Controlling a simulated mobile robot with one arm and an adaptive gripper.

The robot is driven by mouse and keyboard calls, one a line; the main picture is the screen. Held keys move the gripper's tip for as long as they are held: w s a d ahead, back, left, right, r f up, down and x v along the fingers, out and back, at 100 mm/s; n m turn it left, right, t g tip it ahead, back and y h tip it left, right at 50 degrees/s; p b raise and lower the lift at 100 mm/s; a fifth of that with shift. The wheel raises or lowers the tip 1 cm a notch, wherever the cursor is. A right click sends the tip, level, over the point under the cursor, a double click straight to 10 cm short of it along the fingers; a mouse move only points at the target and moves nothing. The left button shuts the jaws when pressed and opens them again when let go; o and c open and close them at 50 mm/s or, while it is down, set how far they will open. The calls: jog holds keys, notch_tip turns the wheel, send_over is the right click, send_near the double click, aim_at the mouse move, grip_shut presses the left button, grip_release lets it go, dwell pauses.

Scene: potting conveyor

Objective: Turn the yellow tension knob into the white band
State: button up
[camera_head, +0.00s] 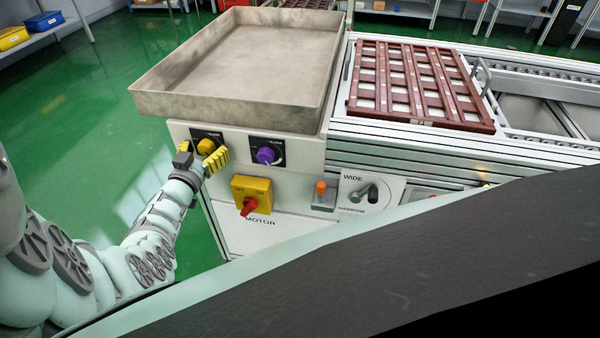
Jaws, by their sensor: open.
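The yellow tension knob (207,146) sits on a black plate at the upper left of the machine's front panel. My gripper (202,155) is at the knob, with one yellow-tipped finger to its left and the other to its lower right. The fingers are apart, and I cannot tell whether either touches the knob. The white band and the knob's pointer cannot be made out, as the dial is small and partly covered by my gripper.
A purple knob (266,155) is to the right, and a red motor switch on a yellow box (251,195) is below. An orange button (320,188) and a WIDE/NARROW lever (365,193) are further right. A grey tray (165,104) overhangs the panel.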

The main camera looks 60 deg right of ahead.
jog(key=c, duration=1.2)
jog(key=shift+m, duration=0.3)
